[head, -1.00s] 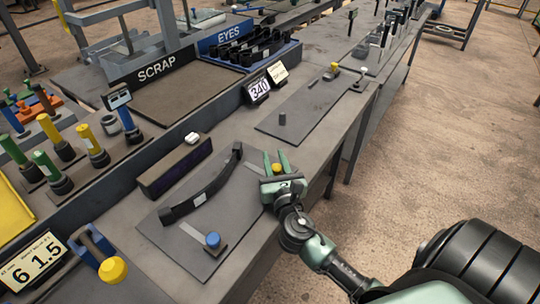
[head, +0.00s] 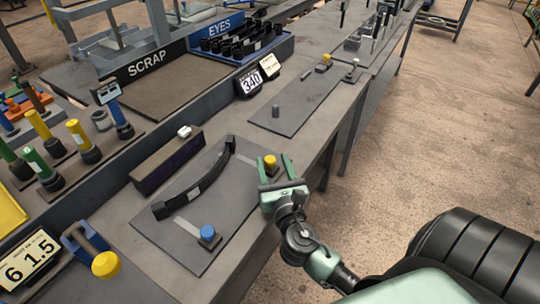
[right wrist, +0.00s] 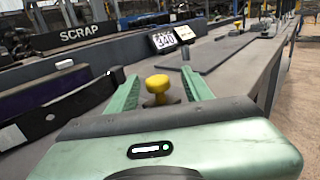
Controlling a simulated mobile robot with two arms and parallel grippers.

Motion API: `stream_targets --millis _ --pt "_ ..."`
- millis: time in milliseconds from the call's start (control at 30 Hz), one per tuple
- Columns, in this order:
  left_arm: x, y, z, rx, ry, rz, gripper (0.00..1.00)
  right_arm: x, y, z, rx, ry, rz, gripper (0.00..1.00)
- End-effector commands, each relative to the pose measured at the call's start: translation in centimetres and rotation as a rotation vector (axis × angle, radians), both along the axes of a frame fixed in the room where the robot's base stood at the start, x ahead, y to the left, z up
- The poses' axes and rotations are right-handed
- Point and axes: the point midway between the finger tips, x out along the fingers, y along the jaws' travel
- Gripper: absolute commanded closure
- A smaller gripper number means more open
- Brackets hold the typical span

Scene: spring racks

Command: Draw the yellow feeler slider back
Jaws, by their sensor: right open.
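The yellow feeler slider (head: 270,161) has a round yellow knob on a small dark block, at the far right end of the curved black bar's plate. A thin metal strip reaches from it toward the bar. My right gripper (head: 275,163) is open, its green fingers on either side of the yellow knob, near the tips. In the right wrist view the knob (right wrist: 158,84) stands between the two spread fingers, with a gap on each side. My left gripper is not in view.
The curved black bar (head: 196,186) lies on the dark plate (head: 207,258). A blue-knobbed slider (head: 207,233) is at the plate's near end. A long black box (head: 166,162) stands behind. Another plate (head: 303,98) lies farther along the bench. The aisle floor is at right.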

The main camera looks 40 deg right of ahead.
Motion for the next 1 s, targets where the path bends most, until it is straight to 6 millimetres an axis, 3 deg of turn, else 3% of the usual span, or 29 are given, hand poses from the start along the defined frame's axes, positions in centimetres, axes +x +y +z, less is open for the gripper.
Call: stream_targets --millis 100,267,1000 --pt "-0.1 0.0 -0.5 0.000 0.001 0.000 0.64 -1.8 0.7 -0.2 0.001 0.002 0.000 0.50" --pt "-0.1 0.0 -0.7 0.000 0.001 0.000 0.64 -3.0 1.1 0.0 0.001 0.000 -0.001 0.50" --pt "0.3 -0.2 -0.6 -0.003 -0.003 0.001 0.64 -3.1 1.2 0.0 0.001 0.000 -0.001 0.50"
